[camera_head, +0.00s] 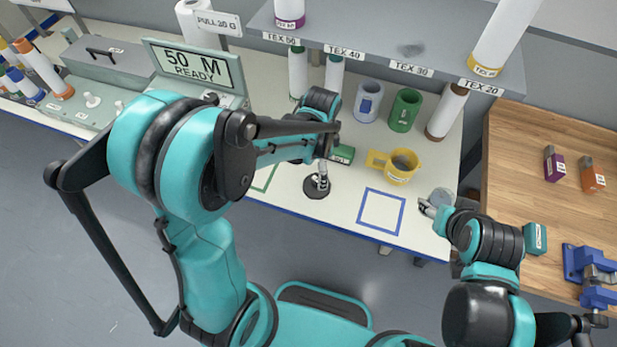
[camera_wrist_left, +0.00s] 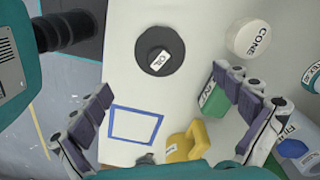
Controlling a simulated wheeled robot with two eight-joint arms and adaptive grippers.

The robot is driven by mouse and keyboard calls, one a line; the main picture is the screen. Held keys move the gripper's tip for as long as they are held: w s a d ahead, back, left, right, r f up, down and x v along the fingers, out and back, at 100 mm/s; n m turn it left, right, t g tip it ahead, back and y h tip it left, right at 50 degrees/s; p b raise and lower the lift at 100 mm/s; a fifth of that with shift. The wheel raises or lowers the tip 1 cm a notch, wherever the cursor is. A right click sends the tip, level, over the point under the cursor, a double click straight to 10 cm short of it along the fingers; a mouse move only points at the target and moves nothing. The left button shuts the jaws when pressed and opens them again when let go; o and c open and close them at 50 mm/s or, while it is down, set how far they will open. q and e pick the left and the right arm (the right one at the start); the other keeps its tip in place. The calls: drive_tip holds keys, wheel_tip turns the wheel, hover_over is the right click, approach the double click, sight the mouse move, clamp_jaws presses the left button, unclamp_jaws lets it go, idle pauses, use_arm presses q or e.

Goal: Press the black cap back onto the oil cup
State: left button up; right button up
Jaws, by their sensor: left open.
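A black round disc (camera_head: 316,188) lies on the white table. It also shows in the left wrist view as a dark disc (camera_wrist_left: 172,38) with a small dark round part at its middle and a white OIL label (camera_wrist_left: 160,58). I cannot tell the cap from the cup there. My left gripper (camera_head: 323,172) is just above the disc in the head view. In the left wrist view its fingers (camera_wrist_left: 162,80) are spread wide, with nothing between them. My right gripper (camera_head: 428,207) is at the table's right edge by a grey round thing (camera_head: 441,197); its jaw opening is unclear.
A yellow mug (camera_head: 401,177) and a green box (camera_head: 342,154) stand close to my left gripper. A blue outlined square (camera_head: 381,210) on the table is empty. A white round thing marked CONE (camera_wrist_left: 248,37) shows beside the disc. A shelf (camera_head: 380,62) overhangs the back.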

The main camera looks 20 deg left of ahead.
sight(317, 180)
use_arm(q)
wheel_tip(317, 180, down, 7)
drive_tip(key=shift+a+b, duration=0.1)
drive_tip(key=shift+b, duration=1.15)
drive_tip(key=shift+f, duration=0.2)
drive_tip(key=shift+c, duration=0.6)
drive_tip(key=shift+s, duration=0.1)
drive_tip(key=c, duration=1.9)
